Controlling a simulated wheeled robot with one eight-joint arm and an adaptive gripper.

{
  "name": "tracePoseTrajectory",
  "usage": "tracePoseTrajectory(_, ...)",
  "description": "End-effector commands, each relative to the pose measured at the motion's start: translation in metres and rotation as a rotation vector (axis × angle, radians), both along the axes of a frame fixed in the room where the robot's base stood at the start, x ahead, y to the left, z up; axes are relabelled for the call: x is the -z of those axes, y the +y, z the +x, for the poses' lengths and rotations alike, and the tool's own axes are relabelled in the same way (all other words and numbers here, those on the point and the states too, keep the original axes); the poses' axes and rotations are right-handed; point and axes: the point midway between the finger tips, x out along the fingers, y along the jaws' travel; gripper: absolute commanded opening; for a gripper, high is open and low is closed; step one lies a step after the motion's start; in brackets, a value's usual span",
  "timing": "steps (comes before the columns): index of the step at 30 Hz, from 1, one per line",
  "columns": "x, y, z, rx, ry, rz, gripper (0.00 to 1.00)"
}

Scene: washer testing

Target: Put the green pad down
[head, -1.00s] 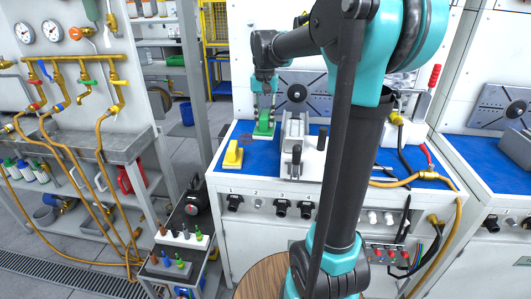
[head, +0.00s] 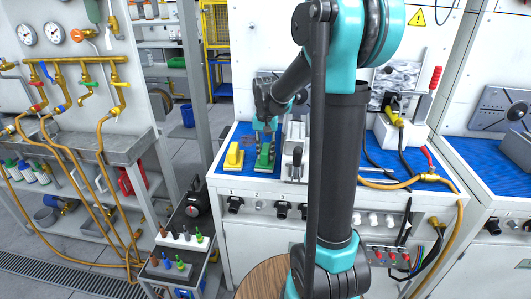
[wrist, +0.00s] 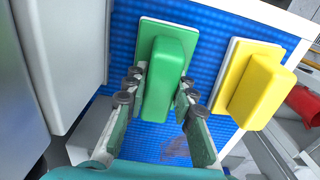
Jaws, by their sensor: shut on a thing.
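The green pad (head: 264,162), a block handle on a flat green base with a pale edge, is at the front of the blue worktop (head: 256,184). It lies level on or just above the surface; I cannot tell which. My gripper (head: 266,145) comes down from above and is shut on the pad's handle. In the wrist view my gripper (wrist: 160,92) has one finger on each side of the green handle (wrist: 170,65). The fingers and arm hide part of the pad in the head view.
A yellow pad (head: 234,157) stands just left of the green pad, with a narrow blue gap between them. A grey metal fixture (head: 294,150) with a dark lever stands close on the right. The worktop's front edge is near.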

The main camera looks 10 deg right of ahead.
Motion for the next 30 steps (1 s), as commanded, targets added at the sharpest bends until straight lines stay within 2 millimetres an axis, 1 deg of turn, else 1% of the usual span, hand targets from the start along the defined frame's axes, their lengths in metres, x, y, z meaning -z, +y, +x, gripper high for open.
tracePoseTrajectory(7,0.002,0.000,0.000,0.000,0.000,0.000,0.02)
tracePoseTrajectory(8,0.002,0.000,0.000,0.000,0.000,0.000,0.28)
tracePoseTrajectory(12,0.002,0.000,0.000,0.000,0.000,0.000,0.45)
tracePoseTrajectory(23,-0.001,0.000,0.000,0.000,0.000,0.000,0.46)
tracePoseTrajectory(26,-0.010,0.000,0.000,0.000,0.000,0.000,0.46)
tracePoseTrajectory(29,-0.026,0.000,0.000,0.000,0.000,0.000,0.46)
tracePoseTrajectory(30,-0.034,0.000,0.000,0.000,0.000,0.000,0.46)
